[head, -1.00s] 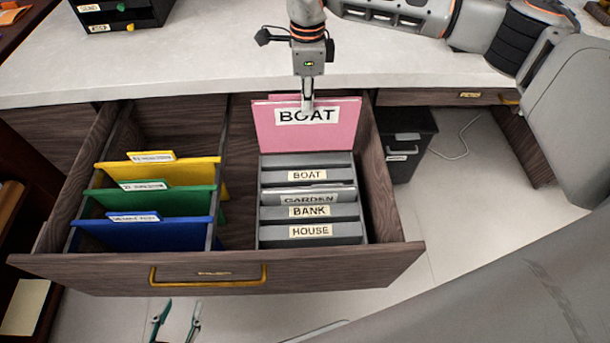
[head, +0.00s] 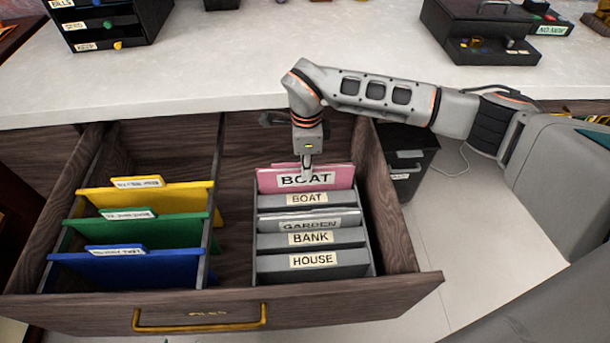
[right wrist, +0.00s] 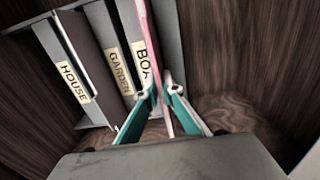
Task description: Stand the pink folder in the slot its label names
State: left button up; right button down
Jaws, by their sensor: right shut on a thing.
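The pink folder (head: 265,181), labelled BOAT, stands upright at the back of the grey rack (head: 372,262) in the open drawer. Its lower part is hidden behind the panel labelled BOAT (head: 308,199). My right gripper (head: 307,172) is above the rack and shut on the folder's top edge. In the right wrist view the folder (right wrist: 146,45) shows edge-on between the green fingers of the right gripper (right wrist: 160,100), next to the BOAT panel with a grey panel on its other side. How deep it sits is hidden. My left gripper is out of view.
The rack's other panels read GARDEN (head: 308,224), BANK and HOUSE. Yellow (head: 150,197), green and blue folders stand in the drawer's left half. Drawer walls (head: 395,225) close around the rack. A black cabinet (head: 410,150) stands right of the drawer.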

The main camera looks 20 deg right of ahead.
aim_at(306, 186)
notch_tip(306, 186, down, 3)
jog(key=shift+f, duration=0.1)
jog(key=c, duration=2.2)
grip_release()
jog(key=shift+f, duration=0.1)
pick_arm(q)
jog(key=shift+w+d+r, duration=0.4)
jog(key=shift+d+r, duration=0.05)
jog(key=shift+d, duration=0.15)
